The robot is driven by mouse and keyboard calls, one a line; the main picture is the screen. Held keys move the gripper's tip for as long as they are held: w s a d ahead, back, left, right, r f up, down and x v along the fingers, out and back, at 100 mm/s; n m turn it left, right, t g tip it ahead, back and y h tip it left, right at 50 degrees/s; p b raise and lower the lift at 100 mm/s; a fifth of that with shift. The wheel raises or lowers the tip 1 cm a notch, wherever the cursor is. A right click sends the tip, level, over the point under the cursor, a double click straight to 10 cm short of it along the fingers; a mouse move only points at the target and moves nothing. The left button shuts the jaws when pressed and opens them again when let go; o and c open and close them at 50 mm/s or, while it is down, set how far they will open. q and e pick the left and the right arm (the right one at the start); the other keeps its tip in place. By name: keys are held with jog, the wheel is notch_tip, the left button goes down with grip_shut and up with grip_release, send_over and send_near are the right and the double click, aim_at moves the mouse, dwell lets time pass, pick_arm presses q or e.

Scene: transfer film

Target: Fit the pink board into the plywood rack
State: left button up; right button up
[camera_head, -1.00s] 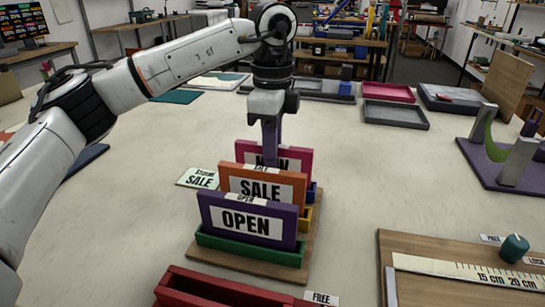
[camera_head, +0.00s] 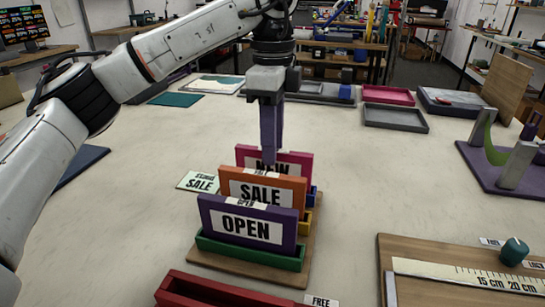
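The plywood rack (camera_head: 236,272) stands in the middle of the table with green, yellow and blue holders. The pink board (camera_head: 302,164), lettered NEW, stands upright in the rearmost place, by the blue holder (camera_head: 312,194). Its lower part is hidden by the orange SALE board (camera_head: 290,191) and the purple OPEN board (camera_head: 290,230) in front. My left gripper (camera_head: 270,158) points straight down at the pink board's top edge. Its purple fingers look slightly parted, one in front of the board, and do not carry it. My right gripper is out of view.
A red tray (camera_head: 190,287) lies in front of the rack, and a wooden board with a ruler (camera_head: 450,268) at front right. A purple stand (camera_head: 490,170) is at right. Grey and pink trays (camera_head: 388,95) lie behind. The table left of the rack is mostly clear.

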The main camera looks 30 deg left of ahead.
pick_arm(q)
notch_tip(320, 180, up, 8)
jog(key=shift+f+p, duration=0.1)
jog(key=shift+p, duration=0.65)
